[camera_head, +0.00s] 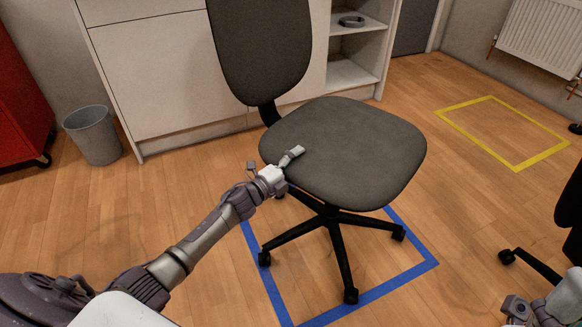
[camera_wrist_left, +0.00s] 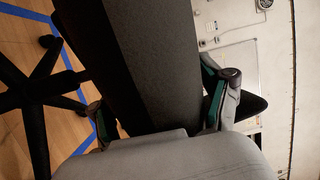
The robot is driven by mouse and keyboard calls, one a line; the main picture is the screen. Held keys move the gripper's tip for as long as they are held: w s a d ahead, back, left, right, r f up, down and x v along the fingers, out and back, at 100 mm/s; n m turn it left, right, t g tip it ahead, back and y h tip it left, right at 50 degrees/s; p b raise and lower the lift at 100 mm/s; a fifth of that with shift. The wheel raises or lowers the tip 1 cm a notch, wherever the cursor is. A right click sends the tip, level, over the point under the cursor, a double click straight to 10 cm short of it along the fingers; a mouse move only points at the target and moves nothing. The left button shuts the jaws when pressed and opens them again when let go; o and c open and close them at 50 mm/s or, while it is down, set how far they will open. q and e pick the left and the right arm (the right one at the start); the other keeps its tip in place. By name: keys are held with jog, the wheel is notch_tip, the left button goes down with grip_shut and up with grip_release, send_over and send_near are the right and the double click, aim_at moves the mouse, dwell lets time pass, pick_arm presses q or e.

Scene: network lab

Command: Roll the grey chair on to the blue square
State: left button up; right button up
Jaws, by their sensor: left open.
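The grey chair (camera_head: 345,150) stands upright, its black five-star base (camera_head: 330,222) over the blue square (camera_head: 412,274) taped on the floor. Its left caster is close to the left tape line and its front caster close to the front line. A rear caster shows near the back line, which the seat mostly hides. My left gripper (camera_head: 274,163) is open at the seat's left edge. In the left wrist view the seat edge (camera_wrist_left: 150,60) lies between its spread fingers; firm contact cannot be told. My right gripper (camera_head: 522,308) is partly in view at the lower right.
A white cabinet (camera_head: 160,75) stands close behind the chair, with a grey bin (camera_head: 93,135) and red cabinet (camera_head: 20,110) at left. A yellow square (camera_head: 483,148) is at right. Another dark chair (camera_head: 535,265) is cut off at the right edge.

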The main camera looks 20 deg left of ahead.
pick_arm(q)
jog(key=v, duration=1.1)
jog(key=shift+s, duration=0.4)
